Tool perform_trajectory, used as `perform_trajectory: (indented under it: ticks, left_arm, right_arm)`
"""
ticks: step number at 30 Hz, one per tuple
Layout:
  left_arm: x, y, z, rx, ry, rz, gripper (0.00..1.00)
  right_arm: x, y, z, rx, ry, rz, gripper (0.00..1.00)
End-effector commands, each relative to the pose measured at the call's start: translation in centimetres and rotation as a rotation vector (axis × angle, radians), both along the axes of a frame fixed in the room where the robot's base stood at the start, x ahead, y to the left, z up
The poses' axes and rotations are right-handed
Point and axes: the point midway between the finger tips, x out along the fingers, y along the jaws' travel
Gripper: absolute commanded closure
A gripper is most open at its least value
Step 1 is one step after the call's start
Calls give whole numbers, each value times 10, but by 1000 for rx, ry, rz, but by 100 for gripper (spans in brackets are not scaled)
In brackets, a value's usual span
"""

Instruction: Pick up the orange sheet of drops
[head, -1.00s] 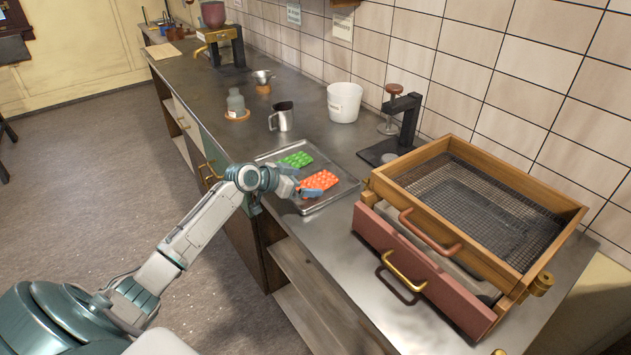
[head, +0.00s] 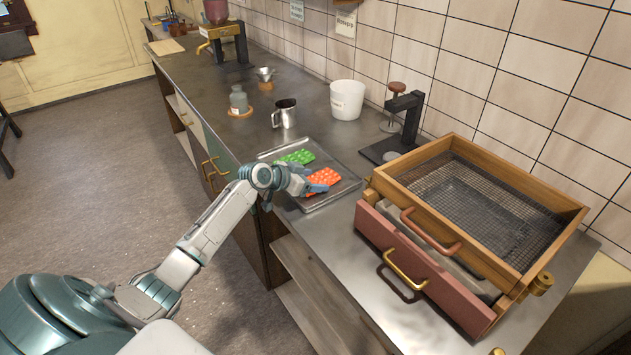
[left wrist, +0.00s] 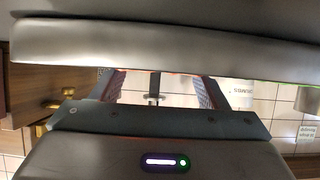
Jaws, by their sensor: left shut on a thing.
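The orange sheet of drops (head: 325,176) lies at the near right part of a shallow metal tray (head: 312,204) on the counter. My left gripper (head: 317,186) is at the sheet's near-left side, low over the tray, and is shut on the sheet. In the left wrist view its two fingers (left wrist: 158,90) show apart, with only a thin orange line between them at the tray's rim. I cannot tell whether the sheet is off the tray. A green sheet of drops (head: 295,157) lies behind it in the tray. My right gripper is not in view.
A wooden frame with wire mesh (head: 480,200) stands right of the tray, above a red drawer front (head: 425,270). A black stand (head: 400,130), a white bucket (head: 346,100) and a metal mug (head: 284,113) stand behind the tray. The counter's front edge is close.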

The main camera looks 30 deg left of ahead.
Motion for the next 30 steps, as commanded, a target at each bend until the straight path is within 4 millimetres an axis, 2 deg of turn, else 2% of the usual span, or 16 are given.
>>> perform_trajectory:
  ticks: [6,11,21,30]
  left_arm:
    - [0,0,9,2,-2,-1,60]
    - [1,0,32,4,-6,-1,60]
    - [-46,55,37,9,4,1,61]
    - [-81,95,44,8,4,-1,61]
  right_arm:
    - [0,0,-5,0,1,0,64]
    - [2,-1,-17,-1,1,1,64]
    - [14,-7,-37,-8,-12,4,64]
    - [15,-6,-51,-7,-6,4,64]
